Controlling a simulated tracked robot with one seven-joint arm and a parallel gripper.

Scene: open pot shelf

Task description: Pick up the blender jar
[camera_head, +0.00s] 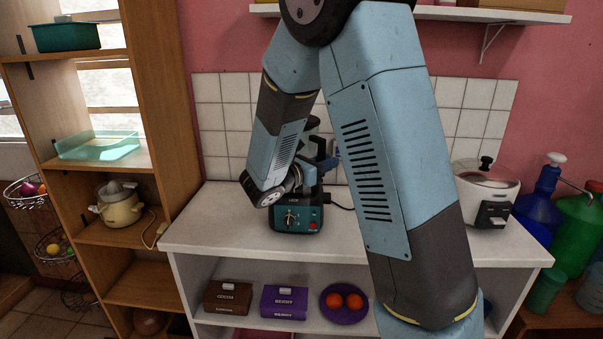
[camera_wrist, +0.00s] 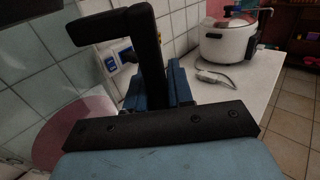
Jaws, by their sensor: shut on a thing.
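The blender stands on the white counter in the head view. Its dark teal base (camera_head: 297,218) has a dial and a red button. Part of the blender jar (camera_head: 312,122) shows above my forearm; my arm hides most of it, and I cannot tell whether it sits on the base. My gripper (camera_head: 312,163) is at the jar's right side. In the wrist view the jar's black handle (camera_wrist: 150,62) rises between the blue fingers of my gripper (camera_wrist: 172,88), which is shut on it. The clear jar body is hard to make out at the left.
A white cooker (camera_head: 478,190) stands on the counter (camera_head: 205,232) at the right; it also shows in the wrist view (camera_wrist: 226,46). A tiled wall (camera_head: 222,125) is close behind the blender. A wooden shelf (camera_head: 170,90) stands left. The counter's left part is clear.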

